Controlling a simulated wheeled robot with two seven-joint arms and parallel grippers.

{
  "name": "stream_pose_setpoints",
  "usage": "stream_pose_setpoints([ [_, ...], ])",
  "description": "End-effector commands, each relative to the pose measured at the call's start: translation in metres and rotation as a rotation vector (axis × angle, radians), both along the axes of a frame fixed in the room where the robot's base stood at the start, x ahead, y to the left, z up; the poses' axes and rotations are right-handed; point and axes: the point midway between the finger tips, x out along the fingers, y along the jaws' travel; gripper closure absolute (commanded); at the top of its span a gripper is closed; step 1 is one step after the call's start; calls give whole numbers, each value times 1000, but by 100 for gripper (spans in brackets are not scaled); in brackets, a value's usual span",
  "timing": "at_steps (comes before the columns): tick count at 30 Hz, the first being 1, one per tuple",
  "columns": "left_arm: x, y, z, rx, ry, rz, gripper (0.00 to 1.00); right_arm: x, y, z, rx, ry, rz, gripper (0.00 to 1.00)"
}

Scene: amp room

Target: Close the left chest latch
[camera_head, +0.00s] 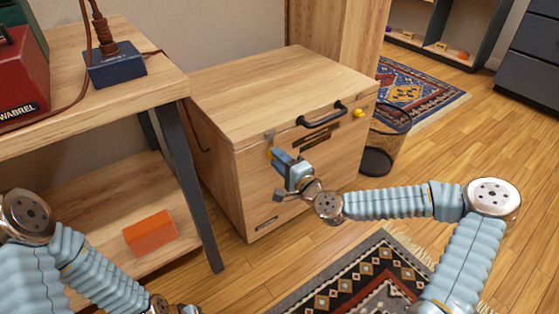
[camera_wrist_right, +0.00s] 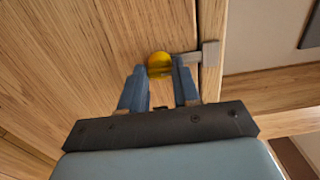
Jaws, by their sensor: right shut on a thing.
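The wooden chest (camera_head: 285,85) stands with its lid down and a black handle (camera_head: 322,116) at the front. My right gripper (camera_head: 280,158) is at the left latch on the chest front, mostly covering it in the head view. In the right wrist view, the left latch's yellow knob (camera_wrist_right: 160,62) lies at the fingertips of my right gripper (camera_wrist_right: 160,80), which is shut on it. A grey metal latch piece (camera_wrist_right: 209,53) reaches from beside the knob to the lid seam. The right latch's yellow knob (camera_head: 358,113) is uncovered. My left gripper is out of view; only its arm shows at lower left.
A wooden shelf table (camera_head: 150,88) with a dark metal leg stands left of the chest, carrying a blue box (camera_head: 117,69) and a red case (camera_head: 20,75). An orange block (camera_head: 150,233) lies on its lower shelf. A wire basket (camera_head: 385,140) stands right of the chest.

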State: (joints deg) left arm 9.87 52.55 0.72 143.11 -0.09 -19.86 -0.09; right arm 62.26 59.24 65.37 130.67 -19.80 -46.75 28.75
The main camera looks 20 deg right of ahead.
Motion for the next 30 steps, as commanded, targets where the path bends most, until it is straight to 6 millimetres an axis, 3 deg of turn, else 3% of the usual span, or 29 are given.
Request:
stream_pose_setpoints([
  [17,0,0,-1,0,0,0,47,-1,1,-1,-34,-9,4,99],
  [18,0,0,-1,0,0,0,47,-1,1,-1,-34,-9,4,67],
  [22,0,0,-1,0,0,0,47,-1,1,-1,-34,-9,3,47],
  [23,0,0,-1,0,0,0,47,-1,1,-1,-34,-9,3,43],
  [30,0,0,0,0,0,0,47,0,0,0,-33,-11,1,43],
])
